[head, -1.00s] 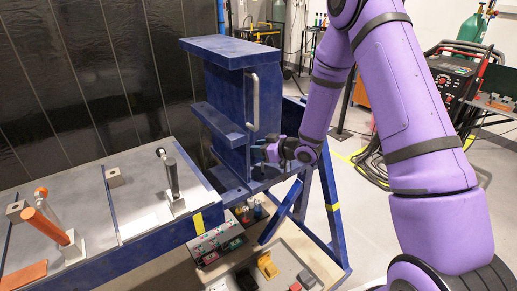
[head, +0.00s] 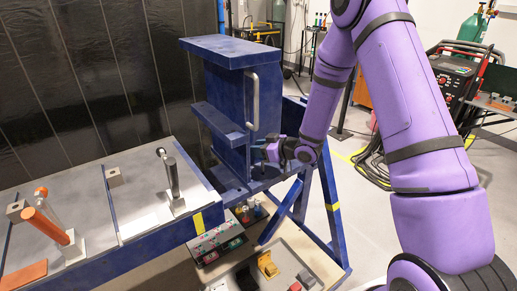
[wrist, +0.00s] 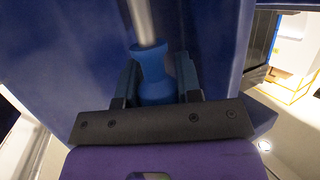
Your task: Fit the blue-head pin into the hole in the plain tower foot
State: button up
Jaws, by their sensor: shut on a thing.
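My gripper (head: 270,152) is low against the right side of the blue tower (head: 226,105), close to its foot (head: 240,178). In the wrist view my gripper (wrist: 157,68) is shut on the blue-head pin (wrist: 152,72), one dark finger on each side of the blue head. The pin's bare metal shaft runs up out of the top of the wrist picture, beside blue tower surfaces. The shaft's tip and the hole are hidden, so I cannot tell whether the pin is in the hole. The pin is too small to make out in the head view.
A grey handle (head: 253,103) stands out from the tower near my arm. A grey-topped bench (head: 100,210) on the left holds an orange-handled piece (head: 45,226) and a dark upright piece (head: 172,178). A lower shelf (head: 300,262) carries several small parts.

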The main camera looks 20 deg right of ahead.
jog(key=shift+f, duration=3.25)
jog(key=o, duration=1.1)
jog(key=v, duration=1)
jog(key=shift+s+d+r, duration=0.2)
jog(key=shift+s+d, duration=0.05)
